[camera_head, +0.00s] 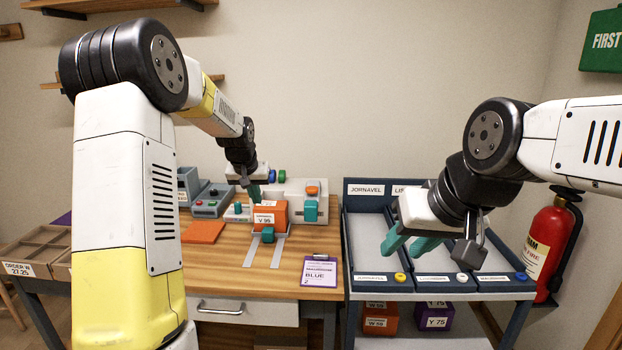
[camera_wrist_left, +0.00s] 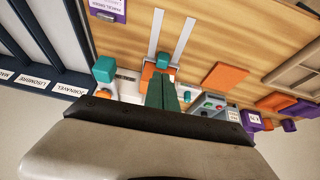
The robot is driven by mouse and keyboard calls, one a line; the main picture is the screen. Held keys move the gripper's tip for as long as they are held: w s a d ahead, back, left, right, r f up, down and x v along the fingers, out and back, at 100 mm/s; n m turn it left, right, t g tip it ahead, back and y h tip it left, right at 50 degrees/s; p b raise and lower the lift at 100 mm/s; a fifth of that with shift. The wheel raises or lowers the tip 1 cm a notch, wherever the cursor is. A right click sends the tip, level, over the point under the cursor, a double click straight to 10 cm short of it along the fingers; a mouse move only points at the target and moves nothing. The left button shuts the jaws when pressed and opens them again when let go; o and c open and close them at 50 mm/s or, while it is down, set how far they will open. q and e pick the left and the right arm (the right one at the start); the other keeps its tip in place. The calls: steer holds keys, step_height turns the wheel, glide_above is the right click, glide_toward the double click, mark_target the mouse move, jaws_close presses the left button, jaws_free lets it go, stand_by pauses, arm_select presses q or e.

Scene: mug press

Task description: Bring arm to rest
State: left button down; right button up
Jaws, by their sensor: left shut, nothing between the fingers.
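My left arm comes in from the left of the head view. Its left gripper (camera_head: 254,192) hangs just above or in front of an orange box (camera_head: 270,214) labelled Y 95; I cannot tell whether they touch.
A pale press (camera_head: 291,193) with a teal block (camera_head: 310,210) stands behind the box. A purple-edged clipboard (camera_head: 319,270) and an orange sheet (camera_head: 203,232) lie on the wooden table. The blue-framed tray rack (camera_head: 346,240) and a fire extinguisher (camera_head: 547,245) are at the right.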

arm_select(q)
steer(key=s+d+r, duration=0.1)
steer(key=s+r, duration=0.4)
steer(key=s, duration=0.4)
steer(key=s+d+r, duration=0.1)
steer(key=s+r, duration=0.4)
steer(key=s, duration=0.3)
steer(key=s+d+h, duration=0.1)
steer(key=s, duration=1.9)
steer(key=shift+s+d+f+t+h, duration=0.2)
steer(key=shift+d+f+t+h, duration=0.05)
steer(key=shift+f+t+h, duration=0.05)
